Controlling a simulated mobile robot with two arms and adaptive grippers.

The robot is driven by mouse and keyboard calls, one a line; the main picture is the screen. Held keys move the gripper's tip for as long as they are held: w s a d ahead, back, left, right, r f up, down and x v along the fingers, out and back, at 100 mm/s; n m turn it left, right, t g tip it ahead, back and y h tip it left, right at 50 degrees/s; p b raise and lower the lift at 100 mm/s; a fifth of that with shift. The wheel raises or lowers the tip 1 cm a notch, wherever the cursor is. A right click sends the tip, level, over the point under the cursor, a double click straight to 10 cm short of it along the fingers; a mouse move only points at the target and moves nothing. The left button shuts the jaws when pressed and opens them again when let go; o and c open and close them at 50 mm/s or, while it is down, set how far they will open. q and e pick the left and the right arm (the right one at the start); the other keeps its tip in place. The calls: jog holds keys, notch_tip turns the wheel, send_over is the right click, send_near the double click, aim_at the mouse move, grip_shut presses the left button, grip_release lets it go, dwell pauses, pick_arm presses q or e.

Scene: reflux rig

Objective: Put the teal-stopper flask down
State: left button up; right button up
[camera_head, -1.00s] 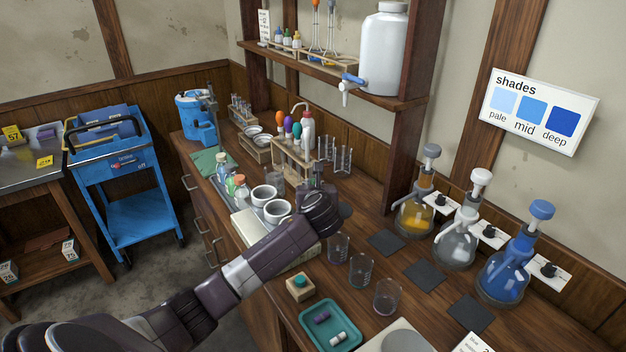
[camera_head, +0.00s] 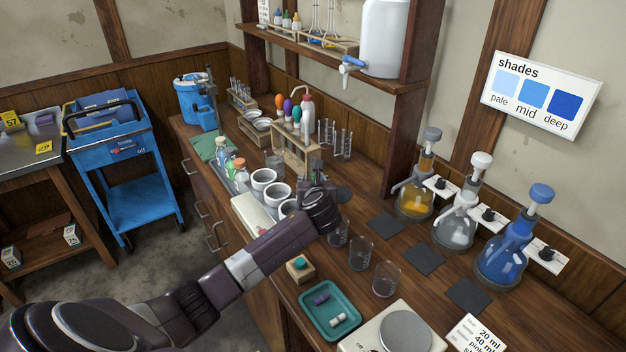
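My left arm reaches in from the lower left over the bench. Its gripper (camera_head: 322,208) is above the bench, between the white cups and the clear beakers. The wrist hides the fingers, so I cannot tell whether they hold anything. A dark round shape shows just beyond the gripper; I cannot tell what it is. A teal stopper (camera_head: 300,263) sits on a small wooden block (camera_head: 301,274) in front of the arm. I cannot make out a flask with a teal stopper; it may be hidden behind my gripper. My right gripper is not in view.
Clear beakers (camera_head: 360,254) stand close right of the gripper. White cups (camera_head: 263,179) and a wooden rack (camera_head: 297,160) are behind it. A teal tray (camera_head: 330,334) and a scale (camera_head: 404,332) are in front. Dark mats (camera_head: 424,260) lie bare before the dispenser bottles (camera_head: 502,258).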

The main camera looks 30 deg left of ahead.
pick_arm(q)
jog(key=shift+s+r, duration=0.1)
jog(key=shift+r, duration=0.1)
jog(key=v, duration=1.2)
jog(key=shift+f, duration=0.1)
